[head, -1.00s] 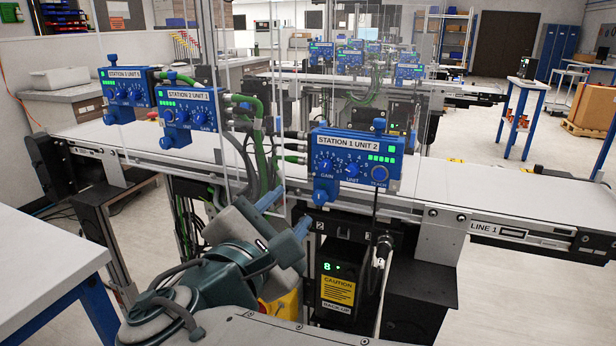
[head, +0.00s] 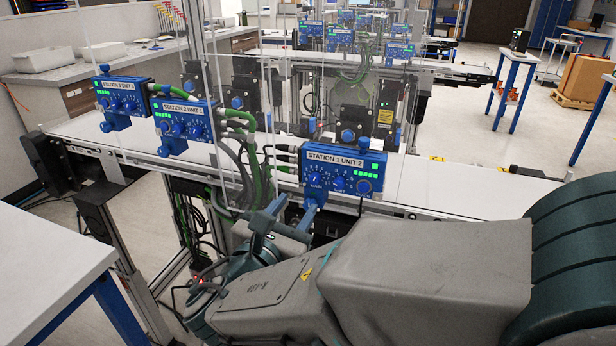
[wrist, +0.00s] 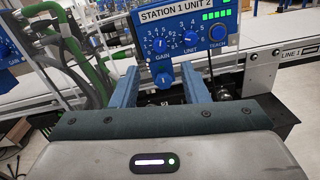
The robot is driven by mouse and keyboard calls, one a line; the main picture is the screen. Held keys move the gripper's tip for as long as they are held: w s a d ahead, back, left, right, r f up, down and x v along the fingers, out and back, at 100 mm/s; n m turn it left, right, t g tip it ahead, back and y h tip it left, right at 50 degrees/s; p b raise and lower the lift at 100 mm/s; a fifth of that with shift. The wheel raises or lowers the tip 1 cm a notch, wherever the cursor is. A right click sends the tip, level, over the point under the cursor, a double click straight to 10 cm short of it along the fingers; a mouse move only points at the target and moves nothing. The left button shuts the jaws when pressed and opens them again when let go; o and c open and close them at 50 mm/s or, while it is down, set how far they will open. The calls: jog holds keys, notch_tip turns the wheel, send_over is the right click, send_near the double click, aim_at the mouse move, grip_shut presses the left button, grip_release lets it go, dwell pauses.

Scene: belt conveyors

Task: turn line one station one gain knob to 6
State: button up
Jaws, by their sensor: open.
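The blue STATION 1 UNIT 2 box (head: 346,157) hangs at the front of line 1. Its gain knob (head: 315,179) is at the left of its face; in the wrist view the gain knob (wrist: 163,51) sits above the GAIN label, with its mark pointing roughly up; I cannot read the exact value. The unit knob (wrist: 190,33) and teach button (wrist: 218,31) are to its right. My gripper (head: 294,208) is open and empty, just below and in front of the box. In the wrist view its fingers (wrist: 159,74) stand either side of the lower blue tab, below the gain knob, apart from it.
The STATION 2 box (head: 186,124) and STATION 3 box (head: 124,101) hang to the left. Green hoses (wrist: 54,45) run close left of the box. Clear panels stand behind it. A white table (head: 45,260) is at the front left.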

aim_at(313, 182)
jog(key=x, duration=0.7)
jog(key=shift+w+d, duration=0.1)
jog(key=shift+w, duration=0.2)
grip_shut()
